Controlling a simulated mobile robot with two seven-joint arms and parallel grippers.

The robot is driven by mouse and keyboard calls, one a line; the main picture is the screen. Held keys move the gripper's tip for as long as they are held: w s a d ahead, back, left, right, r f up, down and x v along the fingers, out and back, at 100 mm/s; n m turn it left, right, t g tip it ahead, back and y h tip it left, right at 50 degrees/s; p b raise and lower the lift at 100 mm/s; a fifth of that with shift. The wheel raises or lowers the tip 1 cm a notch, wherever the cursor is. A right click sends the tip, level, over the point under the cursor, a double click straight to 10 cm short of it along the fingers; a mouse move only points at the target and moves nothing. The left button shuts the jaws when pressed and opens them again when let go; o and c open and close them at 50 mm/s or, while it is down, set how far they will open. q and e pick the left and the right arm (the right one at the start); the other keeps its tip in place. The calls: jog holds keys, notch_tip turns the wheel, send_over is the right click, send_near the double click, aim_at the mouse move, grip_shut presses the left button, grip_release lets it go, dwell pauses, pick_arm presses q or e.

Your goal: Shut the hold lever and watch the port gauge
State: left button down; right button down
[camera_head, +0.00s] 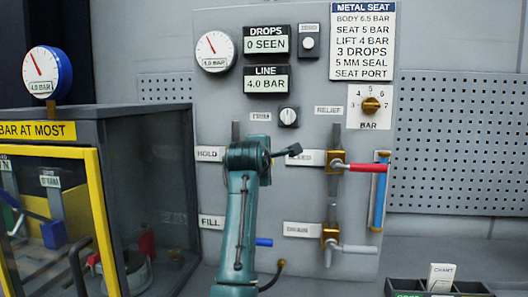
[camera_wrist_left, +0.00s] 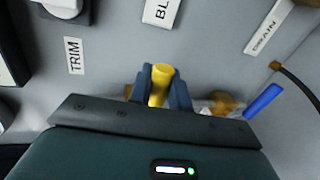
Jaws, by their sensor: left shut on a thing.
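The HOLD label (camera_head: 208,154) is on the grey panel, and my left arm covers the lever beside it in the head view. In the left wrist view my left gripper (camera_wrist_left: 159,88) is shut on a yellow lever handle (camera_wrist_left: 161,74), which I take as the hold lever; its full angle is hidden. Two round gauges show: one on the panel (camera_head: 214,51) and one with a blue case (camera_head: 48,73) on the cabinet. My right gripper is not in view.
The DROPS display (camera_head: 267,44) reads 0 SEEN and the LINE display (camera_head: 266,79) reads 4.0 BAR. A red-handled lever (camera_head: 366,168), a grey-handled lever (camera_head: 357,249) and a blue handle (camera_head: 264,242) are nearby. A yellow-framed cabinet (camera_head: 100,205) stands left.

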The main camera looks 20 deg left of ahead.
pick_arm(q)
jog(key=shift+f+m, duration=0.3)
jog(key=shift+f, duration=0.2)
jog(key=c, duration=1.3)
grip_release()
jog(key=shift+c, duration=0.2)
jog(key=b+v, duration=0.2)
jog(key=v, duration=1.1)
jog(key=shift+s+d, duration=0.1)
jog(key=shift+d, duration=0.05)
